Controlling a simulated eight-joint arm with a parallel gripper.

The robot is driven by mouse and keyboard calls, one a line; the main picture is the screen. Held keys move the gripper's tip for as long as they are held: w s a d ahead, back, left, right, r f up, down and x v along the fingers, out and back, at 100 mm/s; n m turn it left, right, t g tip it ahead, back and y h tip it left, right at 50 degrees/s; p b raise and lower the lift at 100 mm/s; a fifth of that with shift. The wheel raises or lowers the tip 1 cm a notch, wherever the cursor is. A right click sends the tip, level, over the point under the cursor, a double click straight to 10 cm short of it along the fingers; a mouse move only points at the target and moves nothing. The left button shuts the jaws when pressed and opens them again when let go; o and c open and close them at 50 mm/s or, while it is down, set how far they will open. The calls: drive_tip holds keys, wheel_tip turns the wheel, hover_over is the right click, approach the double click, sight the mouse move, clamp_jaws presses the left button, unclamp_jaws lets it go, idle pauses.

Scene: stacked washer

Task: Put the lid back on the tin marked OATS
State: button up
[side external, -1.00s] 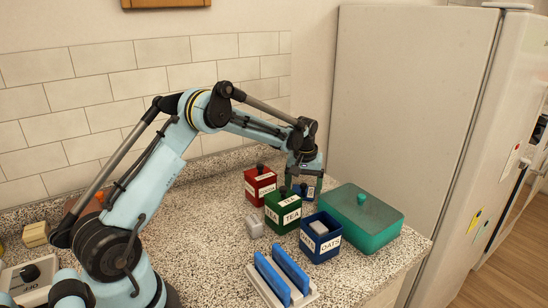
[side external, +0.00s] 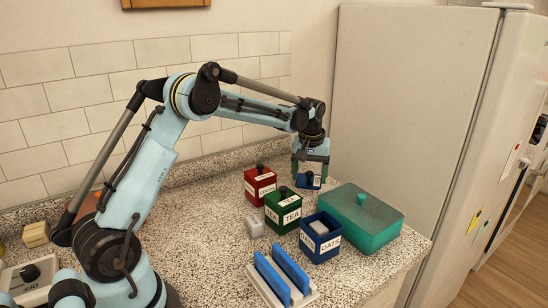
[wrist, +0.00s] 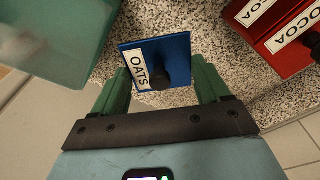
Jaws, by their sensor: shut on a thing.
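The blue tin marked OATS (side external: 321,250) stands open on the counter in the side view, with a pale block (side external: 319,227) showing inside its mouth. My gripper (side external: 309,174) is above and behind the tins, its green fingers shut on the blue lid (side external: 314,184). The lid is off the counter, apart from the tin and slightly tilted. In the wrist view the lid (wrist: 178,51) has a white OATS label and a black knob (wrist: 160,78). The fingers are on either side of it; the exact contact is hard to see.
A green TEA tin (side external: 283,213) and a red COCOA tin (side external: 260,186), both lidded, stand left of the OATS tin. A teal lidded box (side external: 375,239) is close on its right. A blue-slatted rack (side external: 282,279) is in front, and a small grey object (side external: 255,227) lies left.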

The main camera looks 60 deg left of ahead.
drive_tip(key=d+r, duration=0.1)
drive_tip(key=d, duration=0.1)
drive_tip(key=s+d+r, duration=0.1)
drive_tip(key=d+r, duration=0.1)
drive_tip(key=d, duration=0.1)
drive_tip(key=d+r, duration=0.2)
drive_tip(key=d, duration=0.1)
drive_tip(key=shift+s+d, duration=0.15)
drive_tip(key=shift+s, duration=0.25)
drive_tip(key=s+d+r+m+h, duration=0.1)
drive_tip(key=s+d+r+m, duration=0.4)
drive_tip(key=s+d+m, duration=0.45)
drive_tip(key=shift+w+a+f, duration=0.15)
drive_tip(key=shift+f, duration=1.55)
drive_tip(key=shift+w+a+f, duration=0.1)
drive_tip(key=shift+w+f, duration=0.05)
drive_tip(key=shift+f, duration=1.5)
drive_tip(key=shift+f, duration=0.15)
drive_tip(key=o, duration=1)
drive_tip(key=shift+r, duration=3.5)
